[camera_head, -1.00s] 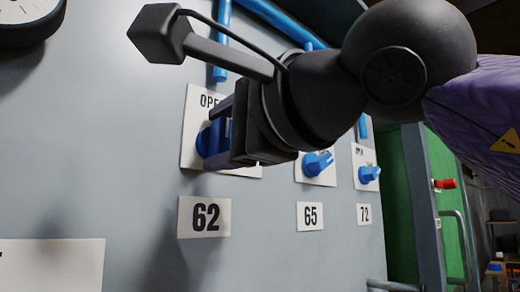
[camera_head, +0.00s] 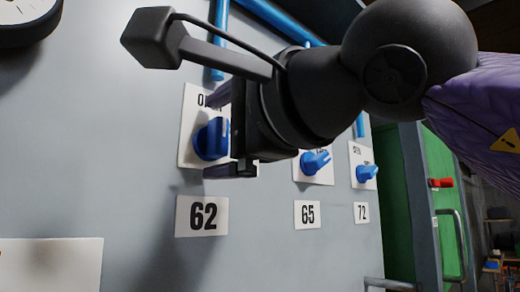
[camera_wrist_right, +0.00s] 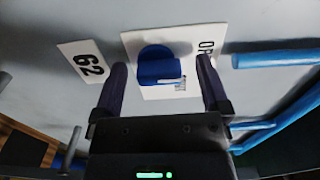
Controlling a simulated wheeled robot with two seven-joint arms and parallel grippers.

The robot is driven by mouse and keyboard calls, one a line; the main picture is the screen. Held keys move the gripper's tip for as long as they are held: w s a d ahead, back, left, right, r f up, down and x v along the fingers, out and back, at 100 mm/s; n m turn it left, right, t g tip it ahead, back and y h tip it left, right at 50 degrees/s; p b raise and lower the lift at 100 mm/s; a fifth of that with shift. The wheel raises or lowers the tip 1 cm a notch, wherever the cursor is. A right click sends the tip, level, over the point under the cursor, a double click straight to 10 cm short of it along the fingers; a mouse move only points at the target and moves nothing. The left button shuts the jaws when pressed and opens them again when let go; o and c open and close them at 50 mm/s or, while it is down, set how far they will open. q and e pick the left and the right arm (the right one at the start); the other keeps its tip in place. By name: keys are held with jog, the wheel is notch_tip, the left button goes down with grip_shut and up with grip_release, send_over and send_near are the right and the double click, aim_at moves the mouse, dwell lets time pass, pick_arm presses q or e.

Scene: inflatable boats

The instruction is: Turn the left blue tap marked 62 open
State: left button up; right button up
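The blue tap marked 62 (camera_head: 209,140) sits on a white plate (camera_head: 190,150) on the grey wall, above the label 62 (camera_head: 202,216). The plate's "OPEN" lettering is partly hidden by my right gripper. My right gripper (camera_head: 222,136) is open, with one finger above and one below the tap, and nothing held. In the right wrist view the tap (camera_wrist_right: 158,68) lies between the spread fingers (camera_wrist_right: 161,72), with visible gaps on both sides. The exact angle of the tap's handle is hard to tell. My left gripper is not in view.
Blue taps over labels 65 (camera_head: 315,162) and 72 (camera_head: 366,173) stand to the right. Blue pipes (camera_head: 218,40) run above. A round gauge (camera_head: 25,22) is at top left. A green door (camera_head: 440,190) with a red handle (camera_head: 441,183) is at right.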

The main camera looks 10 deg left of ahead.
jog(key=shift+f, duration=0.1)
jog(key=b+v, duration=0.4)
jog(key=v, duration=0.5)
jog(key=shift+s+d, duration=0.25)
jog(key=shift+d, duration=0.05)
